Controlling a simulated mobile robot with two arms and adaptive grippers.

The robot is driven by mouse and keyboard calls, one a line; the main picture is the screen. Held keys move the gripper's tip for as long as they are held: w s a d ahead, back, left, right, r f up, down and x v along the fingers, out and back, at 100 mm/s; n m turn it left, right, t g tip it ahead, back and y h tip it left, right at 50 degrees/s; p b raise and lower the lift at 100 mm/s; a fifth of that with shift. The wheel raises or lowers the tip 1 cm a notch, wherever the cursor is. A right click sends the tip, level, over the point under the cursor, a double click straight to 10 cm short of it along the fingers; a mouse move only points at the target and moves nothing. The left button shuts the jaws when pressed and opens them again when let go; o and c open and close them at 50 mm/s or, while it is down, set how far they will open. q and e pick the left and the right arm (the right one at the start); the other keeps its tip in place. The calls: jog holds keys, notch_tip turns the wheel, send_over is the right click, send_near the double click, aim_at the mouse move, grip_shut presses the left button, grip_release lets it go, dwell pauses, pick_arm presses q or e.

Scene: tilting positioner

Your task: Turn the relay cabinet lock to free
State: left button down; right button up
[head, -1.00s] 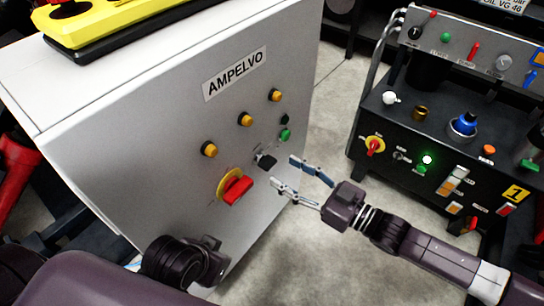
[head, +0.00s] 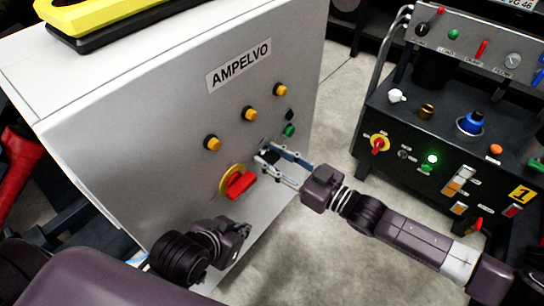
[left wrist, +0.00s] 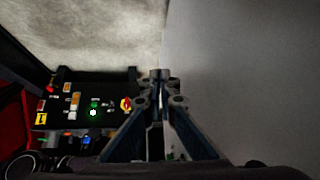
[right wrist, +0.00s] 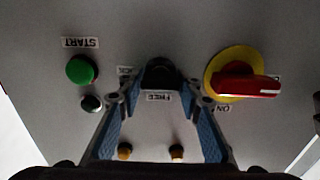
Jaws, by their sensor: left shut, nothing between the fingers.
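The relay cabinet (head: 120,140) is the pale grey box marked AMPELVO. Its lock is a black knob, seen in the right wrist view (right wrist: 160,73) with a FREE label beside it and another small label to its left. My right gripper (right wrist: 160,98) is open, with one fingertip on each side of the knob; I cannot tell whether they touch it. In the head view the right gripper (head: 266,153) is at the cabinet front and partly covers the lock. My left gripper (head: 242,240) is low by the cabinet front; the left wrist view shows its fingers (left wrist: 159,78) together and empty.
A red rotary switch on a yellow plate (right wrist: 240,83) sits close beside the lock. A green START button (right wrist: 82,69) is on the other side. Yellow lamps (head: 249,114) line the panel above. A black control console (head: 400,180) stands at the right, across open floor.

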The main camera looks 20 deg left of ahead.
jog(key=c, duration=0.6)
jog(key=n+p, duration=0.1)
jog(key=n, duration=0.4)
jog(key=shift+s+n+p, duration=0.1)
jog(key=shift+n+p, duration=0.2)
jog(key=shift+p, duration=0.05)
jog(key=n, duration=0.2)
jog(key=shift+n, duration=0.4)
jog(key=n, duration=0.3)
jog(key=shift+s+a+f+n+p, duration=0.1)
jog(key=shift+f+n+p, duration=0.05)
jog(key=shift+n+p, duration=0.15)
pick_arm(q)
jog(key=s+a+f+g, duration=0.1)
jog(key=s+g, duration=0.1)
jog(key=s, duration=0.2)
jog(key=s+a+f+g+y, duration=0.1)
jog(key=s+g, duration=0.1)
jog(key=s, duration=0.2)
jog(key=shift+s+a+f, duration=0.25)
jog(key=shift+a, duration=0.05)
pick_arm(e)
jog(key=n, duration=0.5)
jog(key=shift+f+n, duration=0.15)
jog(key=shift+n, duration=0.25)
